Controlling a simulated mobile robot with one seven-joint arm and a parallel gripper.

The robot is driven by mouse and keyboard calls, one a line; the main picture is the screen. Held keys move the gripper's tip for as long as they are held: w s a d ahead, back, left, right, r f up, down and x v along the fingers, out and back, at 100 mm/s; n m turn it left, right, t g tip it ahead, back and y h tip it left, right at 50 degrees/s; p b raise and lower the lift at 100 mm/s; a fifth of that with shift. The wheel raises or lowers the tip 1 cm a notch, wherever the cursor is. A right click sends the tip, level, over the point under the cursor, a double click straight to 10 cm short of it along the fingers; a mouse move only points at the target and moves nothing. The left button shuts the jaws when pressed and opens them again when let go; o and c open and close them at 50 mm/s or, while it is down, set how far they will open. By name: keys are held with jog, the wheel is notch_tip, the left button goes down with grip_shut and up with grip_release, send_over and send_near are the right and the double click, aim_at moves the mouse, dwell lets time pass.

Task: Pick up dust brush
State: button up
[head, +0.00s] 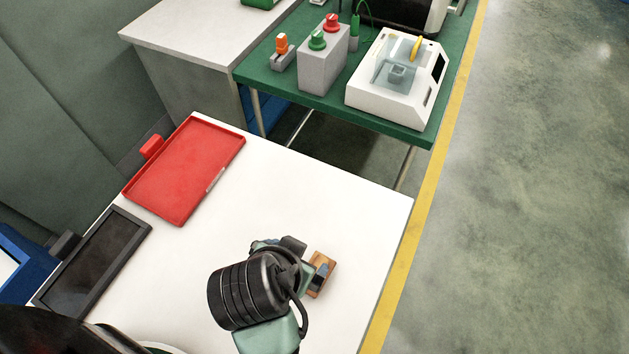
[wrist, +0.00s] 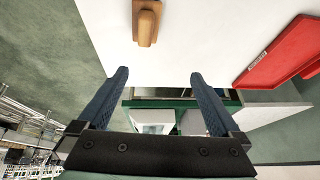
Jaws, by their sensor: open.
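The dust brush, a small tan wooden block-like piece (head: 326,259), lies on the white table near its right edge in the head view. My arm and part of my gripper cover some of it there. In the wrist view the brush (wrist: 146,24) is at the top, on the white surface. My gripper (wrist: 160,76) is open and empty, its two dark blue fingers spread wide. The brush appears beyond the fingertips, slightly left of the middle of the gap. No contact shows in the wrist view. Bristles cannot be made out.
A red tray (head: 183,172) and a dark-framed tray (head: 93,262) lie on the left of the white table (head: 350,215). A green table (head: 408,134) behind holds a white machine (head: 381,102) and a grey box with knobs (head: 322,72). Open floor lies to the right.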

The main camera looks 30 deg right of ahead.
jog(key=shift+m+g, duration=0.4)
jog(key=shift+g, duration=0.3)
jog(key=f, duration=0.2)
jog(key=s+d+f, duration=0.1)
jog(key=f, duration=0.2)
jog(key=d+f, duration=0.1)
jog(key=f, duration=0.2)
jog(key=shift+s+d+f, duration=0.1)
jog(key=shift+s+d, duration=0.05)
jog(key=shift+s, duration=0.1)
jog(key=shift+w+a+x, duration=0.1)
jog(key=shift+a+x, duration=0.05)
jog(key=shift+x, duration=1.35)
jog(key=shift+w+a+x, duration=0.15)
jog(key=shift+a+x, duration=0.05)
jog(key=shift+x, duration=1.3)
jog(key=shift+f, duration=0.1)
jog(key=c, duration=1.5)
notch_tip(320, 180, up, 10)
jog(key=shift+r, duration=0.1)
